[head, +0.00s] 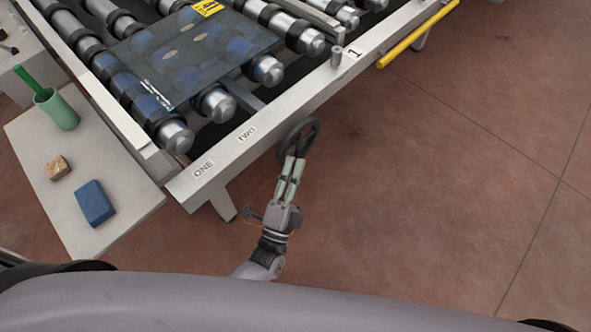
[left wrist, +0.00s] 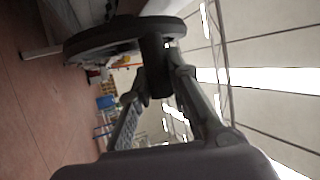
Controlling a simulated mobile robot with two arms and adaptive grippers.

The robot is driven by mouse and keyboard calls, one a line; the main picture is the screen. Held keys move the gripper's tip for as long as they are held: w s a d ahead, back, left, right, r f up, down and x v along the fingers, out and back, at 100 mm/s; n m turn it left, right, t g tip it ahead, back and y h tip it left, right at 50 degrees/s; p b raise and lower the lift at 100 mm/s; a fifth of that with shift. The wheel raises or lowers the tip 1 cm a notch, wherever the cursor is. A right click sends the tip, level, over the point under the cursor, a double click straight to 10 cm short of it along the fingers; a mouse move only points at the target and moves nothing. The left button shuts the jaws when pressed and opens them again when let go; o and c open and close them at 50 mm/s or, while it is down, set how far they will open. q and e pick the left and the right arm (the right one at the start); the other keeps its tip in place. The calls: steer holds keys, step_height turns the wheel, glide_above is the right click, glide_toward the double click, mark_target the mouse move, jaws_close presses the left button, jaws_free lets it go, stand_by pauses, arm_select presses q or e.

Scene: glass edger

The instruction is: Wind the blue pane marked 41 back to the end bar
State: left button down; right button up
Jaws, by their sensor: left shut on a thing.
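The blue pane (head: 185,62) is see-through and lies flat on the rollers in the head view. A yellow label (head: 207,8) on its far edge is cut off by the frame, so I cannot read its number fully. A dark handwheel (head: 311,130) is on the near side of the machine, below the word TWO. My left gripper (head: 291,164) is shut at the wheel's near side. In the left wrist view its fingers close around the dark handle (left wrist: 155,66) under the wheel rim (left wrist: 110,38). I cannot make out the end bar for sure. My right gripper is not in view.
The machine's pale front rail (head: 290,112) carries the marks ONE, TWO and 1, with an upright pin (head: 337,56) near the 1. A yellow bar (head: 418,34) runs beyond. A side table (head: 110,170) holds a green cup (head: 58,110), a tan block and a blue block. Floor at right is clear.

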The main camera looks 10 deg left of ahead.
arm_select(q)
steer(key=shift+f, duration=0.1)
steer(key=c, duration=1.5)
jaws_free()
steer(key=shift+s, duration=0.1)
steer(key=v, duration=1.2)
steer(key=shift+c, duration=0.2)
